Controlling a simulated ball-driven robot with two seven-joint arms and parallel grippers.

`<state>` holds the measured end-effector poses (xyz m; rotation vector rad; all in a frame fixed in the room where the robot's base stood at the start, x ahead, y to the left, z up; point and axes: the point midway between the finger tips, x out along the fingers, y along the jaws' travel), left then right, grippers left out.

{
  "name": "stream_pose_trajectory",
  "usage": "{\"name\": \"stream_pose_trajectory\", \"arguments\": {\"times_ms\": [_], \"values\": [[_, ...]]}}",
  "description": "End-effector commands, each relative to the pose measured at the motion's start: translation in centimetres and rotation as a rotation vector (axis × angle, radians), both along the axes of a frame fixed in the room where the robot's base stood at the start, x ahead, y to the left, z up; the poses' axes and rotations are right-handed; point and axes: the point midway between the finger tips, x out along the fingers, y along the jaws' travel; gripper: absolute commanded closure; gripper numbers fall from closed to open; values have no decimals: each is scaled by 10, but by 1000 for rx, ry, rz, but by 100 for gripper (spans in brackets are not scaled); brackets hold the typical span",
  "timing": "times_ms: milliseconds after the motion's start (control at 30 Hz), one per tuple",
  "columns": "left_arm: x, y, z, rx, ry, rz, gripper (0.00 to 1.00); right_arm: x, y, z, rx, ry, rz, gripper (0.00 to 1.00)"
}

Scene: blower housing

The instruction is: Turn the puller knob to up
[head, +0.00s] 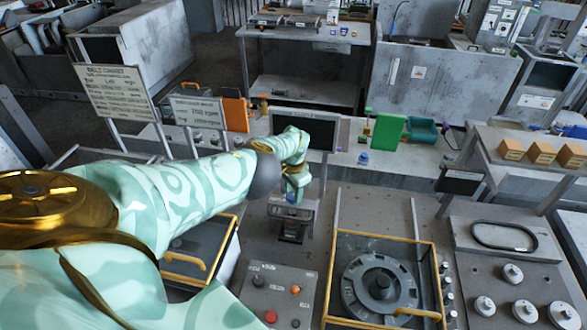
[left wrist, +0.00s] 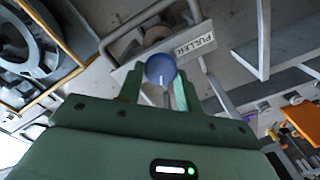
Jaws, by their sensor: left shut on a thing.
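The puller knob (left wrist: 161,70) is a round blue knob with a white pointer line. In the left wrist view it sits between the fingertips of my left gripper (left wrist: 160,85), which is shut on it. The white line runs toward the bottom of that view. A plate reading PULLER (left wrist: 195,45) is right beside the knob. In the head view my left gripper (head: 294,188) reaches down to the small puller unit (head: 291,222), and a bit of blue shows at its tips. The fingers hide most of the knob there. My right gripper is not in view.
A yellow-framed box (head: 378,240) with a round grey housing stands right of the puller unit. A control panel (head: 279,292) with buttons lies in front. A dark monitor (head: 305,128) stands behind the gripper.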

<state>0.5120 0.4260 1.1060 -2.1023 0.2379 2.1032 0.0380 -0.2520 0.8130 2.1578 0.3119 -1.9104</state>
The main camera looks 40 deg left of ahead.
Motion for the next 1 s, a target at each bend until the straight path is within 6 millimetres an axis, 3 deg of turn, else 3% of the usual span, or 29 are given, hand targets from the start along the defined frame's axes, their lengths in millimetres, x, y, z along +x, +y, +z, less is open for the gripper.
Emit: {"name": "stream_pose_trajectory", "arguments": {"times_ms": [500,1000], "values": [[0,3,1,2,-1,384,88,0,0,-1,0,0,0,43],[0,3,1,1,-1,485,88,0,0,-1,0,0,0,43]]}}
